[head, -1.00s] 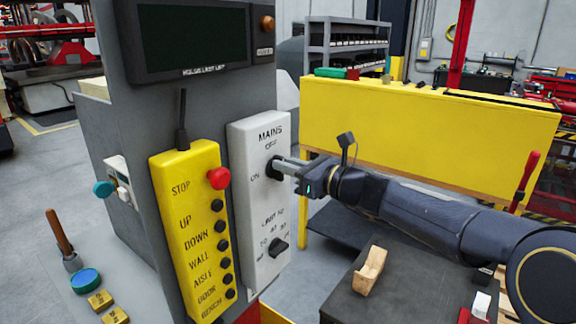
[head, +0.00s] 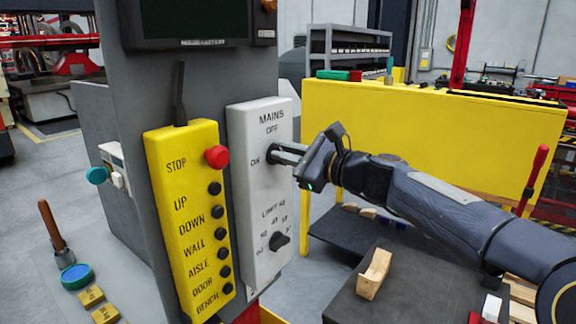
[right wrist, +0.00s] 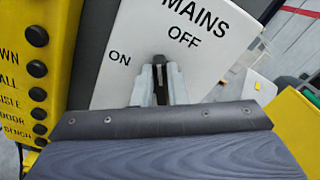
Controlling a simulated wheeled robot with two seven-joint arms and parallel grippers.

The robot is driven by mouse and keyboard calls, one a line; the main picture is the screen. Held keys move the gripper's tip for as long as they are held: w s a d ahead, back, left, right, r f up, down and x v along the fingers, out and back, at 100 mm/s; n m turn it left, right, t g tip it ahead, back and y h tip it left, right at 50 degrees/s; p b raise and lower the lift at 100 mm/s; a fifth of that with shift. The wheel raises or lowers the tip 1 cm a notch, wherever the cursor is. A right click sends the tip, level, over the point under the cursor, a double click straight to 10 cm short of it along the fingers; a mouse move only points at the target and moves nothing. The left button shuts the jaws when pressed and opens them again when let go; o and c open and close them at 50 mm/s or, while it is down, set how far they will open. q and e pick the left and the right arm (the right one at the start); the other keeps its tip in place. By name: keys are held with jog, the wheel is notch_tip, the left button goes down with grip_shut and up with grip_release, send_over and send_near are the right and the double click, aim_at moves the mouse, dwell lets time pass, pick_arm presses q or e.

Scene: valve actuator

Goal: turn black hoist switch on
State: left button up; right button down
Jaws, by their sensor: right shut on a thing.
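A white panel (head: 258,188) marked MAINS, with OFF and ON labels, is fixed to the right of the yellow button box in the head view. The black switch (right wrist: 160,62) under MAINS shows in the right wrist view between the finger ends. My right gripper (head: 273,153) is shut on this switch, its fingers reaching in from the right; it also shows in the right wrist view (right wrist: 161,88). The fingers hide most of the switch, so I cannot tell exactly which label it points to. My left gripper is not in view.
The yellow button box (head: 188,225) with a red STOP button (head: 217,157) is close on the left. A second black knob (head: 279,241), marked LIMIT, sits lower on the panel. A dark table (head: 400,295) with a wooden block (head: 374,274) stands below my right arm.

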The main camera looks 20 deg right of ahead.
jog(key=shift+s+a+f+n+b, duration=0.1)
jog(key=shift+f+n+b, duration=0.2)
jog(key=shift+n+b, duration=1.35)
jog(key=shift+s+a+f+n+b, duration=0.15)
jog(key=shift+f+n+b, duration=0.1)
jog(key=shift+n+b, duration=1.45)
jog(key=shift+a+f+n+b, duration=0.1)
jog(key=shift+f+n+b, duration=0.2)
jog(key=shift+n+b, duration=1.35)
jog(key=shift+n+p, duration=0.3)
jog(key=shift+n, duration=0.2)
jog(key=c, duration=1.4)
grip_release()
jog(key=shift+c, duration=0.2)
jog(key=shift+r, duration=0.1)
jog(key=shift+s+d, duration=0.1)
jog(key=b+v, duration=0.1)
jog(key=v, duration=0.6)
jog(key=shift+s+d, duration=0.15)
jog(key=shift+s, duration=0.15)
